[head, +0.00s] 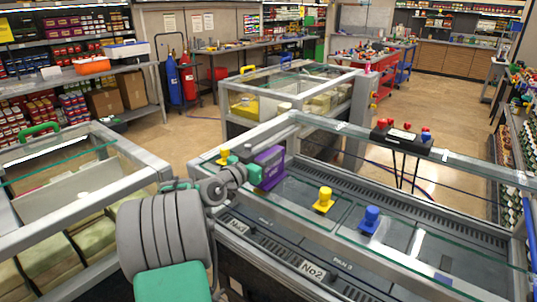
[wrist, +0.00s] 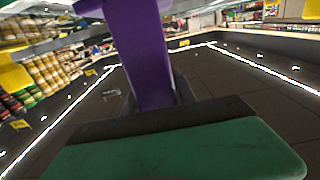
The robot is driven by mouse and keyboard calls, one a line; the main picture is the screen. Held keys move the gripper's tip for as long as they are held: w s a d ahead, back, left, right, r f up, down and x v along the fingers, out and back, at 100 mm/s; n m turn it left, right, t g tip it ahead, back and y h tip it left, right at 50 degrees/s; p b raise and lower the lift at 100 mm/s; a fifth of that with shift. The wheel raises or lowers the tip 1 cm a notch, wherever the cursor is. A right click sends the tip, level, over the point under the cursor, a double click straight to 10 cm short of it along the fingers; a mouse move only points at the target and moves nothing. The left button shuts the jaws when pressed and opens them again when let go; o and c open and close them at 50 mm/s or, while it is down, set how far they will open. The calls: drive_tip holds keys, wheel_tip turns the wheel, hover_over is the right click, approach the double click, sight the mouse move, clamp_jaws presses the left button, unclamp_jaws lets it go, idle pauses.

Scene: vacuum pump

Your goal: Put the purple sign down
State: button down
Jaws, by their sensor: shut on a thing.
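The purple sign (head: 268,168) stands roughly upright at the left end of the dark panel in the head view. My gripper (head: 254,174) is shut on it from its left side. In the wrist view the sign's purple upright (wrist: 150,60) rises just beyond my green finger (wrist: 180,150). The dark panel (head: 300,215) lies inside the metal-framed case. The sign's lower edge is close to the panel, but I cannot tell whether it touches.
A yellow knob (head: 323,200) and a blue knob (head: 370,220) stand on the panel to the right. A black box with red and blue buttons (head: 402,137) sits on the rear rail. The metal frame (head: 350,137) and glass surround the panel. Bare panel lies between sign and yellow knob.

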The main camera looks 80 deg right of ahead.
drive_tip(key=shift+f, duration=0.1)
drive_tip(key=c, duration=1)
unclamp_jaws()
